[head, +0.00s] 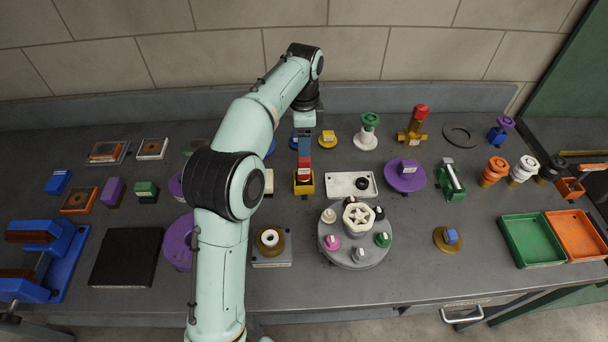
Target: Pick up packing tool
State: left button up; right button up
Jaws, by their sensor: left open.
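No item is clearly marked as the packing tool, and I cannot tell for sure which one it is. A blue and red upright piece (304,160) stands in a yellow holder (304,187) near the middle of the bench. My left arm reaches in over the bench and bends down at its far end. My left gripper (305,127) is open, just behind the upright piece as seen here. Its fingers are small and hard to make out, and I cannot tell whether they touch anything. My right gripper is not in view.
A round grey turntable (338,254) with several knobs stands front centre. A white plate (340,184) and a purple disc (405,178) lie behind it. Green (532,240) and orange (578,235) trays are at right. A black mat (126,257) lies at left. My arm hides part of the bench.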

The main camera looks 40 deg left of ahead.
aim_at(304, 159)
pick_arm(q)
jog(key=shift+s+f, duration=0.1)
jog(key=shift+f, duration=0.85)
jog(key=shift+w+f+b, duration=0.2)
jog(key=shift+f+b, duration=0.1)
jog(key=shift+f, duration=0.6)
notch_tip(304, 159, down, 4)
jog(key=shift+s+d+f+b, duration=0.1)
jog(key=shift+s+f+b, duration=0.1)
jog(key=shift+b, duration=0.3)
jog(key=shift+w, duration=0.1)
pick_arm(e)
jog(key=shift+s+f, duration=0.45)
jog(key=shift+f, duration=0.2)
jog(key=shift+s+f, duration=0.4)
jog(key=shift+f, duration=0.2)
pick_arm(q)
jog(key=shift+r, duration=0.1)
jog(key=c, duration=1)
jog(key=shift+c, duration=0.2)
jog(key=shift+r, duration=0.1)
